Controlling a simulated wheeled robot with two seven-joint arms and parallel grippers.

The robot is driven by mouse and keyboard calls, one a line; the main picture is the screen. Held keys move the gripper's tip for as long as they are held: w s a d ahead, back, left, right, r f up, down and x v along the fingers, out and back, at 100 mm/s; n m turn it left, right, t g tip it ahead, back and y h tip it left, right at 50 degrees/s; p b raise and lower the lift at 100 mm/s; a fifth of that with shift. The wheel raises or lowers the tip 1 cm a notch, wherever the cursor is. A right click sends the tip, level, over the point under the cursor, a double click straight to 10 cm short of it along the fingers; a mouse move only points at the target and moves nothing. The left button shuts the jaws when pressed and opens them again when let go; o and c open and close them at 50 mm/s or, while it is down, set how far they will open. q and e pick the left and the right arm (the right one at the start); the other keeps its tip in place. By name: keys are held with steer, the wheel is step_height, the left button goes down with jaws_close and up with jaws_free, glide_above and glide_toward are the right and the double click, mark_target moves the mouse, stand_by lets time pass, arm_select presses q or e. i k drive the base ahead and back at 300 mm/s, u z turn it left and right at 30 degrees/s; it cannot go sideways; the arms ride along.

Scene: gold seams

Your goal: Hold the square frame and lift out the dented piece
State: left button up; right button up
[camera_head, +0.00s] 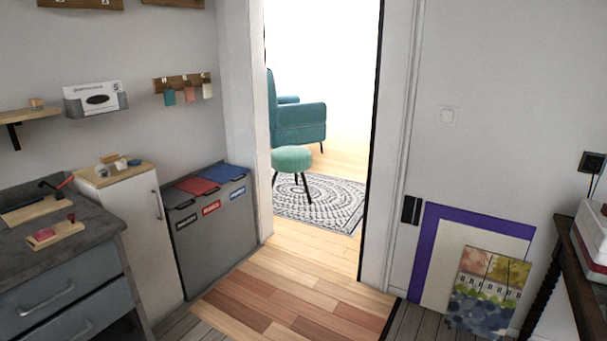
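Neither of my grippers is in view. I cannot pick out a square frame holding a dented piece for certain. A wooden board with a small red item (42,236) lies on the dark counter (85,213) at the left. Another wooden board (30,212) lies behind it, with a dark tool (52,190) with a red handle beside it. These items are too small to tell any dent. A large purple-bordered panel (424,248) leans on the right wall, with a colourful picture (485,295) in front.
A narrow white cabinet (133,225) with small items on top and a grey sorting bin (215,245) with red and blue lids stand left of the open doorway. A dark table (585,290) stands at the right edge. The plank floor (290,300) is clear towards the doorway.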

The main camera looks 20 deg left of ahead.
mark_target(43, 234)
steer(key=u, duration=0.55)
steer(key=i, duration=1.75)
steer(key=u, duration=1.2)
